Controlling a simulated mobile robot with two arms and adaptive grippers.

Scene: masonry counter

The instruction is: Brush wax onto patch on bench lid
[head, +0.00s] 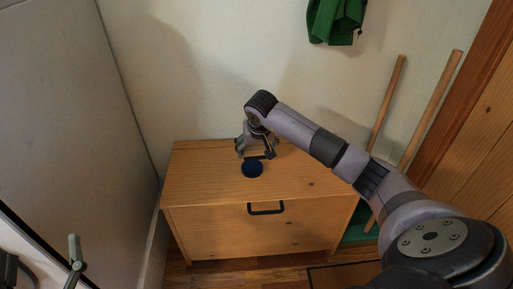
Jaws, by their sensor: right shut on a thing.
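The bench (190,176) is a wooden chest with a flat lid and a black front handle. My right gripper (256,150) is low over the back middle of the lid, shut on a small dark thing, probably the brush; its shape is mostly hidden. A dark blue round thing (252,170) lies on the lid just in front of the gripper; I cannot tell whether it is the wax tin. Thin dark lines on the lid beside the gripper may be the patch's edge. My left gripper (74,262) shows only partly at the lower left; its opening is unclear.
Two wooden poles (387,103) lean against the wall right of the bench. A green cloth (334,18) hangs on the wall above. A white panel (70,110) stands close on the left. The lid's left and front are clear.

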